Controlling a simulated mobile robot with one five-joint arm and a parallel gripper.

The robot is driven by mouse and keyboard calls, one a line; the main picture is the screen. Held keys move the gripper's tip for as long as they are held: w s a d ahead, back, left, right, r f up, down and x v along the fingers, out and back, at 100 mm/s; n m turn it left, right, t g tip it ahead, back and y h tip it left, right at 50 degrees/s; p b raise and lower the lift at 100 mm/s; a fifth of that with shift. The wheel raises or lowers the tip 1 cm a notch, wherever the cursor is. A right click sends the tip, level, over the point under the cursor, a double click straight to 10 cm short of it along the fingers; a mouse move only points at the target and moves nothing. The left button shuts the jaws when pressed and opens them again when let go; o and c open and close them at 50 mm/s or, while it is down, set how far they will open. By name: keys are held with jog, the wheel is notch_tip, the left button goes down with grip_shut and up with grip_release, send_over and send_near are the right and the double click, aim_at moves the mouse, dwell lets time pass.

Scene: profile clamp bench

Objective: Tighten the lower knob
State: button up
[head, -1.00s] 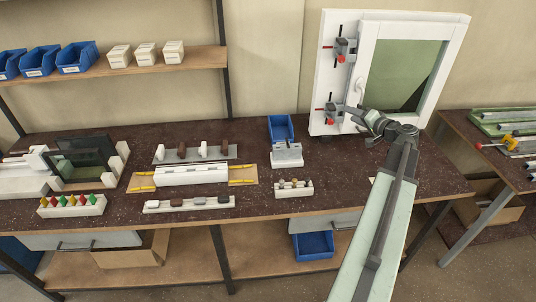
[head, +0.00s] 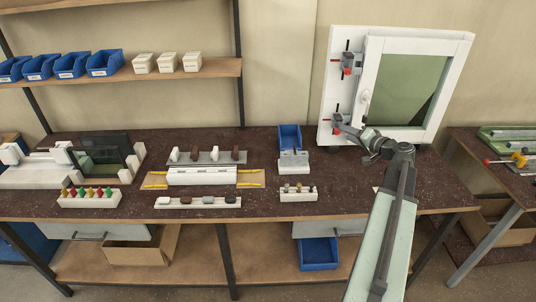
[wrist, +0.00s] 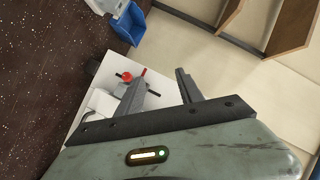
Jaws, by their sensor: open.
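A white window frame (head: 327,85) stands upright at the back right of the bench, with two clamps on its left side. The upper clamp (head: 348,63) has a red knob and a dark bar. The lower clamp's red knob (head: 337,130) is beside the tip of my gripper (head: 346,130). In the wrist view my gripper (wrist: 160,80) is open, with nothing visible between its fingers. A red-and-black clamp part (wrist: 127,77) shows just beyond the left finger, partly hidden by it. I cannot tell whether they touch.
White block holders and fixtures, such as a long white profile (head: 202,176), fill the bench's left and middle. A blue bin (head: 289,137) stands left of the frame. The dark bench top (head: 345,180) is mostly clear before the frame. A second bench (head: 490,150) is at the right.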

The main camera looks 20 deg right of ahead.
jog(key=w+a+f+n+g+y+b, duration=0.1)
jog(key=w+a+f+n, duration=0.1)
jog(key=a, duration=0.7)
jog(key=w+a+f+n+g+y+b, duration=0.1)
jog(key=w+a, duration=0.4)
jog(key=a, duration=0.5)
jog(key=w+a+f+n+g+y+b, duration=0.1)
jog(key=w+a+f+n+y, duration=0.1)
jog(key=a, duration=0.7)
notch_tip(320, 180, down, 2)
jog(key=shift+w+a+f+n+y, duration=0.15)
jog(key=shift+w+a+n+y, duration=0.2)
jog(key=shift+w+y, duration=0.45)
jog(key=shift+w, duration=0.2)
